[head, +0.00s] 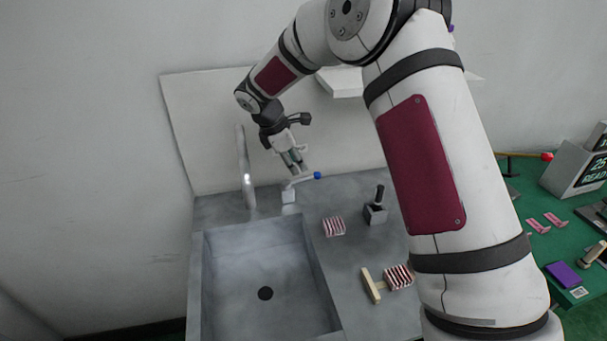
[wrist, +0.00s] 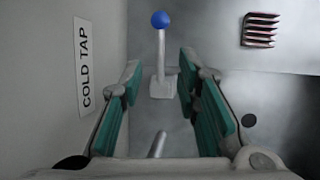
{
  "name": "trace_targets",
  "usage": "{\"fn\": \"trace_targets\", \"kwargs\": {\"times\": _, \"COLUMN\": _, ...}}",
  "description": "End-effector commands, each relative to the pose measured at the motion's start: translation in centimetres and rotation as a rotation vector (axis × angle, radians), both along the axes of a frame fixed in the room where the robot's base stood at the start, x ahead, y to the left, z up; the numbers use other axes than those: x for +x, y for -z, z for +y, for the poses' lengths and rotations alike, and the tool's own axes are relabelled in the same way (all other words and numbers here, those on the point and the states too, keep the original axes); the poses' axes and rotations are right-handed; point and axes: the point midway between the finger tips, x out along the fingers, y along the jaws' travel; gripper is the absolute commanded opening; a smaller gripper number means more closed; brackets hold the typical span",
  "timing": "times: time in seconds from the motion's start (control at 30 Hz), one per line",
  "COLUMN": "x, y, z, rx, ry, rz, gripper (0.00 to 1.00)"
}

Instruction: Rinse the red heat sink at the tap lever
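My gripper (head: 296,165) is open and empty, above the back of the counter. In the wrist view its green-padded fingers (wrist: 166,88) are wide apart. The tap lever (head: 303,181) is a pale bar with a blue ball end, just below the fingertips. In the wrist view the lever (wrist: 161,60) appears between and beyond the fingers; I see no contact. A red finned heat sink (head: 333,226) lies on the counter right of the basin; it also shows in the wrist view (wrist: 261,30). A second red finned block (head: 398,277) lies nearer the front.
The grey sink basin (head: 213,265) looks empty, with a dark drain. The tall spout (head: 245,170) stands behind it. A small black-handled fixture (head: 376,208) and a wooden bar (head: 371,285) are on the counter. A "COLD TAP" label (wrist: 84,65) is on the wall. A green table (head: 530,215) stands right.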

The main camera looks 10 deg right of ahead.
Motion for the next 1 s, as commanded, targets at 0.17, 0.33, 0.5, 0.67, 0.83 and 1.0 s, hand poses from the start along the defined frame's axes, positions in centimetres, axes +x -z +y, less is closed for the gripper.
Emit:
{"fn": "trace_targets", "kwargs": {"times": 0.17, "x": 0.5, "y": 3.2, "z": -1.4, "rx": 0.0, "ry": 0.002, "rz": 0.003, "gripper": 0.3}}
{"fn": "trace_targets", "kwargs": {"times": 0.33, "x": 1.0, "y": 5.3, "z": -2.2, "rx": 0.001, "ry": 0.001, "rz": 0.002, "gripper": 0.3}}
{"fn": "trace_targets", "kwargs": {"times": 0.5, "x": 1.3, "y": 6.3, "z": -2.6, "rx": 0.0, "ry": 0.0, "rz": 0.0, "gripper": 0.3}}
{"fn": "trace_targets", "kwargs": {"times": 0.67, "x": 1.3, "y": 6.5, "z": -2.7, "rx": 0.0, "ry": 0.001, "rz": 0.0, "gripper": 0.3}}
{"fn": "trace_targets", "kwargs": {"times": 0.83, "x": 1.3, "y": 6.5, "z": -2.7, "rx": 0.001, "ry": 0.001, "rz": 0.0, "gripper": 0.28}}
{"fn": "trace_targets", "kwargs": {"times": 1.0, "x": 1.3, "y": 6.5, "z": -2.7, "rx": 0.001, "ry": 0.001, "rz": 0.0, "gripper": 0.0}}
